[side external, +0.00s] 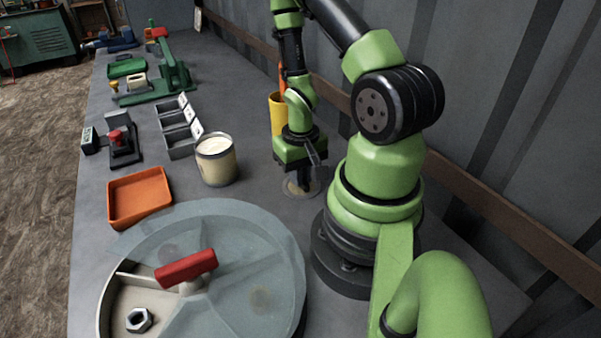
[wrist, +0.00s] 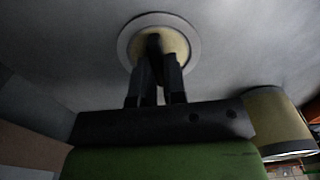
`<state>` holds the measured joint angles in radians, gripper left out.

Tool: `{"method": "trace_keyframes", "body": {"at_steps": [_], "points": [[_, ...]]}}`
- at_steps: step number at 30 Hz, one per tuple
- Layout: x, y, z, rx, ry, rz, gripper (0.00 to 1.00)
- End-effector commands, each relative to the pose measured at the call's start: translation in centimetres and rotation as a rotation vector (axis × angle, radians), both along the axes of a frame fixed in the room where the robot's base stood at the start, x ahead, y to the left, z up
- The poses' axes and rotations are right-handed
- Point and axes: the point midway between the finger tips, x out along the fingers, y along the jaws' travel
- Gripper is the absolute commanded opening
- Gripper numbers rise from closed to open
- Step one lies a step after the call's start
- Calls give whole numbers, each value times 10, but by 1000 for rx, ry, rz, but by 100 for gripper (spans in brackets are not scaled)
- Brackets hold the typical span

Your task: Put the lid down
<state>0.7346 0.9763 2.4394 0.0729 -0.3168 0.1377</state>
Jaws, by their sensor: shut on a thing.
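The lid (side external: 292,189) is a small round disc with a pale rim and a yellowish middle. It is low at the bench top beside my arm's base; I cannot tell whether it touches the bench. In the wrist view the lid (wrist: 134,42) is face-on beyond my fingers. My gripper (side external: 304,187) points down and is shut on the lid's dark knob, which the fingers (wrist: 160,62) partly hide. A cream canister (side external: 217,168) stands without a lid to the left of my gripper, filled with pale stuff; it also shows in the wrist view (wrist: 277,122).
A yellow cup (side external: 276,112) stands just behind my gripper. An orange tray (side external: 139,197), grey bins (side external: 180,140) and a large round container with a translucent cover (side external: 235,235) and red handle (side external: 186,268) stand to the left and front.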

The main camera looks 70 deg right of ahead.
Motion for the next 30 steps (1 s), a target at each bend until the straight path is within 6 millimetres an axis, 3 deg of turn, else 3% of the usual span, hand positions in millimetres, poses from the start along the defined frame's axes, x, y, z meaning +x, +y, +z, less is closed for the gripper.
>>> {"method": "trace_keyframes", "body": {"at_steps": [5, 6, 9, 20, 30], "points": [[0, 0, -2, 1, 1, 0, 0], [0, 0, -3, 0, 0, 0, 14], [0, 0, -2, 0, 0, 0, 37], [0, 0, 1, -1, -1, 0, 37], [1, -1, 46, -6, -6, 0, 37]]}}
